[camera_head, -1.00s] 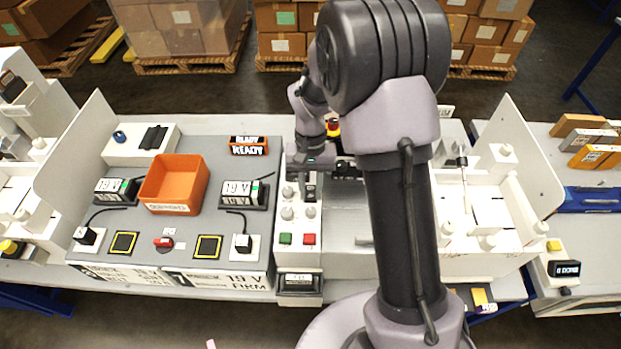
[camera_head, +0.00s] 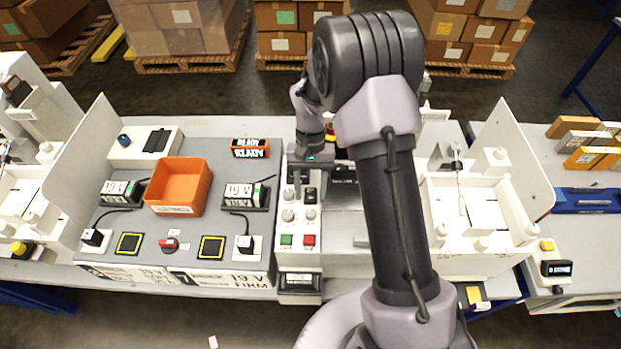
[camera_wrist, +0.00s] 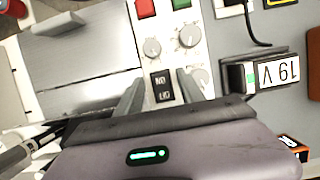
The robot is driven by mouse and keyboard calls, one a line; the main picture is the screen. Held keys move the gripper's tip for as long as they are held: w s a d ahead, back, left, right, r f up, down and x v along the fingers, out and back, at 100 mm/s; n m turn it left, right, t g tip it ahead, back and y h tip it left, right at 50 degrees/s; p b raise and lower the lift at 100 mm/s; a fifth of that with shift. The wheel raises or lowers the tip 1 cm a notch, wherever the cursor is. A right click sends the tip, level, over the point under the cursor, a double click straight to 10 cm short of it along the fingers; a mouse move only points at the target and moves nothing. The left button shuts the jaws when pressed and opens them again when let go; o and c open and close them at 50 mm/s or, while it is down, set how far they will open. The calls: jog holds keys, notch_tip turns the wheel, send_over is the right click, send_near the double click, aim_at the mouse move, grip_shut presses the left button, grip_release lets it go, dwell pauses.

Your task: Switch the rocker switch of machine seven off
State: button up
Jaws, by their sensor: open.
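A black rocker switch (camera_wrist: 161,87) with white ON and OFF lettering sits on a white control panel (camera_wrist: 222,45). I cannot tell which side is pressed in. In the head view the switch (camera_head: 310,195) is a small dark block above the knobs. My gripper (camera_wrist: 158,82) is open and empty, its two grey fingers apart with the switch showing between and just beyond their tips. In the head view my gripper (camera_head: 297,182) is over the upper part of the same panel, beside the switch. I cannot read a machine number on this panel.
Grey knobs (camera_wrist: 189,36), a red button (camera_head: 309,240) and a green button (camera_head: 286,240) share the panel. A 19 V display box (camera_wrist: 268,73) stands close beside it. An orange bin (camera_head: 180,186) is on the left table section. A grey metal cover (camera_wrist: 82,60) adjoins the panel.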

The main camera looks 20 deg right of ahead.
aim_at(309, 190)
jog(key=p+v, duration=0.4)
jog(key=v, duration=1.3)
jog(key=shift+r, duration=0.15)
jog(key=s+a+r+t+b, duration=0.1)
jog(key=s+a+t+b, duration=0.15)
jog(key=s+b, duration=0.4)
jog(key=s+a+r+t+b, duration=0.1)
jog(key=s+r+t+b, duration=0.15)
jog(key=s+b, duration=0.4)
jog(key=s+a+f+t+b, duration=0.2)
jog(key=s+f+t+b, duration=0.2)
jog(key=s+f, duration=0.3)
jog(key=s, duration=0.4)
jog(key=shift+m+y+b, duration=0.3)
jog(key=shift+m+y, duration=0.1)
